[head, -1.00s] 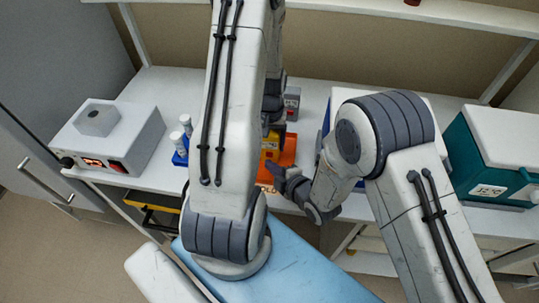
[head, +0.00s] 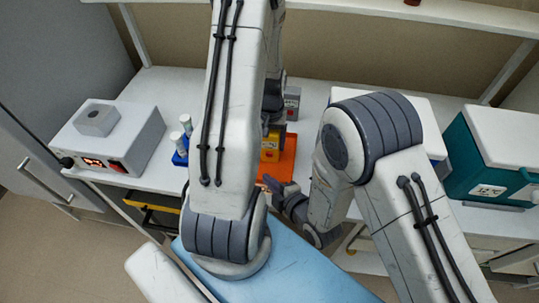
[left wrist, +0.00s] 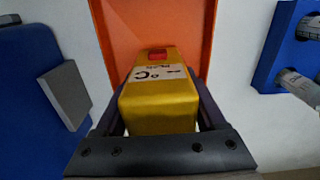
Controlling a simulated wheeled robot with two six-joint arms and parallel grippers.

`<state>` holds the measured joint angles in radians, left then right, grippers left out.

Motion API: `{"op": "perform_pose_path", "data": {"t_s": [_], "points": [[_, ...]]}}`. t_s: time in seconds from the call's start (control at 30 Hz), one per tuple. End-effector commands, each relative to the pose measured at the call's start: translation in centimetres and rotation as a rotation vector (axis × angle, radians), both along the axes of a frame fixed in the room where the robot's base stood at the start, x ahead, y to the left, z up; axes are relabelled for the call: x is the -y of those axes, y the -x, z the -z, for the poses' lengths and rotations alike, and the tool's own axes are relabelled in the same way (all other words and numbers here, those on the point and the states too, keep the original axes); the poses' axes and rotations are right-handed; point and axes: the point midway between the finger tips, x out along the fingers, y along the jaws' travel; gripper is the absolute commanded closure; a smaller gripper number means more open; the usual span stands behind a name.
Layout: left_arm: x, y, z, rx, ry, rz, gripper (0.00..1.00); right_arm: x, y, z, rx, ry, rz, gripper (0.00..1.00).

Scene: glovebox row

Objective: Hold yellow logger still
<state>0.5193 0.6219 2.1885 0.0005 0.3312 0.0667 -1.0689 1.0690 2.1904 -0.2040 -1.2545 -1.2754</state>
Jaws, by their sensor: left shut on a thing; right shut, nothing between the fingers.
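The yellow logger (head: 270,153) with a red button and a "°C" label stands on the orange tray (head: 288,158) on the bench. In the left wrist view the logger (left wrist: 160,102) sits between the two fingers of my left gripper (left wrist: 160,90), which is shut on it. In the head view my left gripper (head: 271,125) is at the logger's upper end, mostly hidden by my left arm. My right gripper (head: 275,187) is shut and empty, in front of the tray's near edge, apart from the logger.
A blue rack with white-capped tubes (head: 181,157) stands left of the tray. A grey-white device with a lit display (head: 112,136) is farther left. A teal cooler box (head: 493,165) stands at right. A small grey box (head: 292,103) is behind the tray.

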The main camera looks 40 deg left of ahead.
Motion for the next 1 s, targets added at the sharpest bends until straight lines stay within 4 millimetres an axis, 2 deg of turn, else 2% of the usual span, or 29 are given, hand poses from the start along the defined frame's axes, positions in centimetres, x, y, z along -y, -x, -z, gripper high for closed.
{"op": "perform_pose_path", "data": {"t_s": [0.37,0.4,0.47,0.77,0.87,1.0], "points": [[0.0,0.0,0.0,0.000,0.000,0.000,0.91,0.0,0.0,0.0,0.000,0.000,0.000,1.00],[0.0,0.0,0.0,0.000,0.000,0.000,0.24,0.0,0.0,0.0,0.000,0.000,0.000,1.00],[0.0,0.0,0.0,0.000,0.000,0.000,0.01,0.0,0.0,0.0,0.000,0.000,0.000,1.00],[0.0,0.0,-0.3,0.002,-0.001,0.000,0.00,0.0,0.0,0.0,0.000,0.000,0.000,1.00],[-0.1,-0.1,-1.2,0.003,-0.002,0.000,0.00,0.0,0.0,0.0,0.000,0.000,0.000,1.00],[-0.1,-0.1,-3.9,0.006,-0.004,0.000,0.00,0.0,0.0,0.0,0.000,0.000,0.000,1.00]]}}
